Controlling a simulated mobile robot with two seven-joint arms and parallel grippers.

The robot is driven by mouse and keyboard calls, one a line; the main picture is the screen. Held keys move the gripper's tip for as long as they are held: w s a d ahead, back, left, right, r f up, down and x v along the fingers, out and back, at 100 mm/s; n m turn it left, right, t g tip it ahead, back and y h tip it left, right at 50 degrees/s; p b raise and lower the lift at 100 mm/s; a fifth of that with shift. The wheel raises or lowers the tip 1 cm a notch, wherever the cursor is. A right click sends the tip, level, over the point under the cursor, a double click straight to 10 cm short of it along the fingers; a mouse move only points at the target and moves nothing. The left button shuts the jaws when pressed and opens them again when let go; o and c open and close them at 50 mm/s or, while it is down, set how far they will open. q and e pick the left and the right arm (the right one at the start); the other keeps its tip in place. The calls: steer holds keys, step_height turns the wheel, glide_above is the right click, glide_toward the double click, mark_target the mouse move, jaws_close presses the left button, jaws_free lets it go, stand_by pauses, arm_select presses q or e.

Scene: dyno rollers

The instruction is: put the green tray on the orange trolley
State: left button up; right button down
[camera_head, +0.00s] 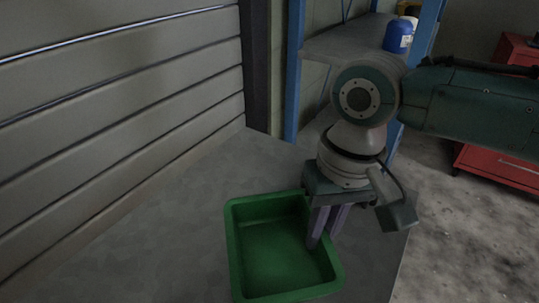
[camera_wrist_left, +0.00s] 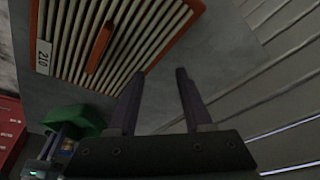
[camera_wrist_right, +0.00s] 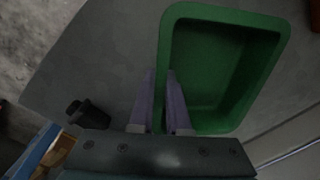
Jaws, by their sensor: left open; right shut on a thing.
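The green tray (camera_head: 232,245) is empty and sits on the grey table, seen in the head view and in the right wrist view (camera_wrist_right: 225,75). My right gripper (camera_head: 321,240) is at the tray's right rim in the head view. Its fingers (camera_wrist_right: 159,78) straddle the tray wall in the right wrist view and are shut on it. My left gripper (camera_wrist_left: 156,85) is open and empty, with both fingers in the left wrist view. An orange-edged slatted surface with a number label (camera_wrist_left: 112,42) lies beyond it; I cannot tell whether it is the orange trolley.
The grey table (camera_head: 160,225) has bare room left of the tray. A slatted wall (camera_head: 110,100) runs along its left side. A blue-post shelf (camera_head: 345,40) holds a blue container (camera_head: 398,38). A red cabinet (camera_head: 500,140) stands at the right on the floor.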

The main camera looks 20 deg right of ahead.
steer(key=shift+f, duration=0.1)
steer(key=c, duration=0.9)
jaws_free()
arm_select(q)
steer(key=shift+d+r, duration=0.1)
steer(key=shift+r, duration=0.1)
arm_select(e)
steer(key=shift+r, duration=0.5)
arm_select(q)
step_height(320, 180, up, 2)
steer(key=p, duration=0.2)
steer(key=shift+r+p, duration=0.2)
steer(key=shift+p, duration=0.15)
arm_select(e)
step_height(320, 180, up, 11)
steer(key=s+a+f+n+t+y, duration=0.2)
steer(key=s+a+f+n, duration=0.15)
steer(key=s+a, duration=0.35)
steer(key=s+d+h, duration=0.1)
steer(key=s+d, duration=0.3)
steer(key=s+d+t+h, duration=0.1)
steer(key=s+d, duration=0.4)
steer(key=shift+s+d+h, duration=0.1)
steer(key=shift+h, duration=0.3)
